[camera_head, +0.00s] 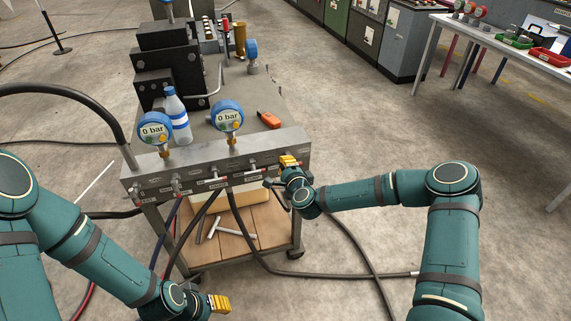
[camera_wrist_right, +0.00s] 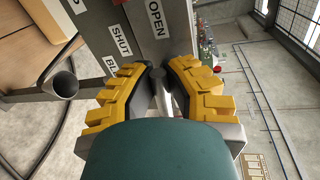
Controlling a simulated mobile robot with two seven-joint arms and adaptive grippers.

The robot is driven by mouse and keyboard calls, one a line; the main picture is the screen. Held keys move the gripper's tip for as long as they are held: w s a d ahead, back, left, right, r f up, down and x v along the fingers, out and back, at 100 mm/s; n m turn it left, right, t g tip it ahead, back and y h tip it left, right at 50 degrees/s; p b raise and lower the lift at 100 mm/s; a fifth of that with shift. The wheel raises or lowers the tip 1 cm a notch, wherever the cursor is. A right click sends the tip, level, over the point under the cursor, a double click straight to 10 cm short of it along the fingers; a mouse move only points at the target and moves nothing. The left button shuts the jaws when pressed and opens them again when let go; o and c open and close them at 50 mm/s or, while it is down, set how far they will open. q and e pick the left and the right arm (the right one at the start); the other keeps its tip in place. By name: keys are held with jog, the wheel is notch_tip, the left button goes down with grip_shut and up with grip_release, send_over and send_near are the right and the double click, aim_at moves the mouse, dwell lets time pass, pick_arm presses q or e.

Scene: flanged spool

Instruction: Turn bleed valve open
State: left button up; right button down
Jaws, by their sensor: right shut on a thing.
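The bleed valve's grey lever (camera_wrist_right: 164,97) is at the right end of the steel manifold block (camera_head: 216,163). In the wrist view it lies between the yellow fingers of my right gripper (camera_wrist_right: 158,88), which is shut on it. Labels OPEN (camera_wrist_right: 156,18), SHUT (camera_wrist_right: 120,40) and a partly covered one starting with B show on the block. In the head view my right gripper (camera_head: 289,161) covers most of this valve. My left gripper (camera_head: 219,303) is low in front of the cart, apart from the valves; its finger opening is not clear.
Two blue gauges (camera_head: 154,128) reading 0 bar stand on the block, with a water bottle (camera_head: 177,117) and an orange tool (camera_head: 268,120) behind. Several other valve levers (camera_head: 215,179) line the front. Hoses cross the floor. A workbench (camera_head: 500,42) stands far right.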

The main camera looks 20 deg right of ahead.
jog(key=shift+f+n, duration=0.15)
jog(key=shift+n, duration=0.35)
dwell(0.3)
jog(key=c, duration=1)
grip_release()
jog(key=s, duration=0.4)
jog(key=s+r, duration=0.1)
jog(key=s, duration=0.3)
jog(key=s+r, duration=0.1)
jog(key=s, duration=0.3)
jog(key=shift+d+r, duration=0.15)
jog(key=shift+d, duration=0.1)
jog(key=shift+a, duration=0.1)
